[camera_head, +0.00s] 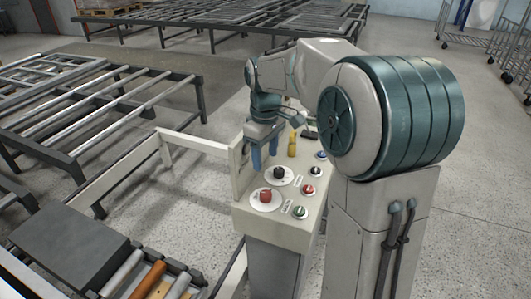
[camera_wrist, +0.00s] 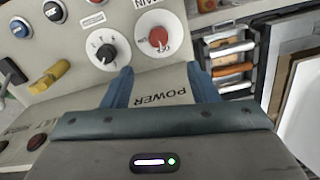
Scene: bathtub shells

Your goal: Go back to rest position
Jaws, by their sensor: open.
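My gripper (camera_head: 263,150) is above the left edge of the cream control panel (camera_head: 291,228), with its two blue fingers pointing down. In the wrist view my gripper (camera_wrist: 160,88) is open, its fingers apart with nothing between them. The word POWER on the panel shows between the fingers. My arm reaches over the panel from the right and hides part of its far end.
The panel carries a red knob (camera_head: 265,196), a black knob (camera_head: 279,172), a yellow handle (camera_head: 292,144) and several buttons. Roller conveyors (camera_head: 150,275) stand at the left. Metal frames (camera_head: 90,105) fill the back left. Open floor (camera_head: 480,220) lies at the right.

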